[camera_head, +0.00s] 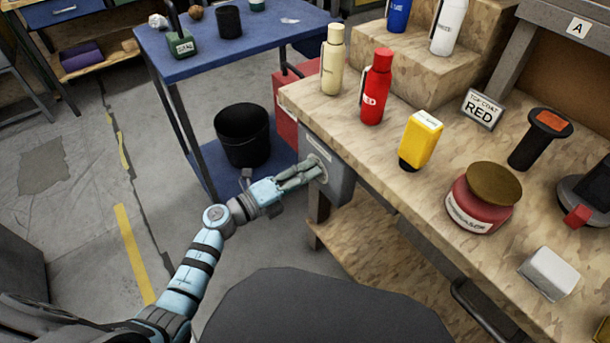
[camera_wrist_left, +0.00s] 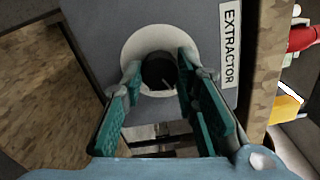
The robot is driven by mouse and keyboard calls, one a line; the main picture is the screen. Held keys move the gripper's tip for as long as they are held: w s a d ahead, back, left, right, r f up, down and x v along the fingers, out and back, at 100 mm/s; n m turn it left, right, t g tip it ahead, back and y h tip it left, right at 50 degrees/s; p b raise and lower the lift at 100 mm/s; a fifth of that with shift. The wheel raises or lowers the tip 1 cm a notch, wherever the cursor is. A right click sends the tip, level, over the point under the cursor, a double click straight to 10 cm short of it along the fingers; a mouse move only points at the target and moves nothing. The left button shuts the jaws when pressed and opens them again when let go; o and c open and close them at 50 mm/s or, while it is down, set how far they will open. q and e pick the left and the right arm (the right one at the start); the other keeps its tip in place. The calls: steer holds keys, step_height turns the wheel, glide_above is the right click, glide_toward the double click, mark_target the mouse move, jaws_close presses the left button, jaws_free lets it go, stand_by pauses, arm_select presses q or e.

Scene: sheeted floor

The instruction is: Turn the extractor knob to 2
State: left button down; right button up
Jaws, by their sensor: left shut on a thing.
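The grey extractor box (camera_head: 341,183) is fixed under the left end of the workbench. In the left wrist view its face carries a white label reading EXTRACTOR (camera_wrist_left: 229,45). Beside the label is a round pale dial (camera_wrist_left: 150,38) with a dark knob (camera_wrist_left: 158,72) at its centre. My left gripper (camera_head: 316,170) reaches the dial from the left. In the left wrist view its teal fingers (camera_wrist_left: 160,76) stand on either side of the knob, shut on it. No dial numbers can be read, so the knob's setting cannot be told. My right gripper is out of view.
The workbench (camera_head: 400,205) holds a cream bottle (camera_head: 333,62), a red bottle (camera_head: 375,88), a yellow container (camera_head: 420,140) and a red jar (camera_head: 482,200). A blue cart (camera_head: 270,40) with a black bucket (camera_head: 242,135) stands behind my left arm. Open floor lies left.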

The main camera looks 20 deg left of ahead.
arm_select(q)
steer(key=shift+m+b, duration=0.3)
steer(key=shift+m, duration=1)
steer(key=c, duration=1.2)
jaws_free()
steer(key=shift+c, duration=0.2)
steer(key=v, duration=1.2)
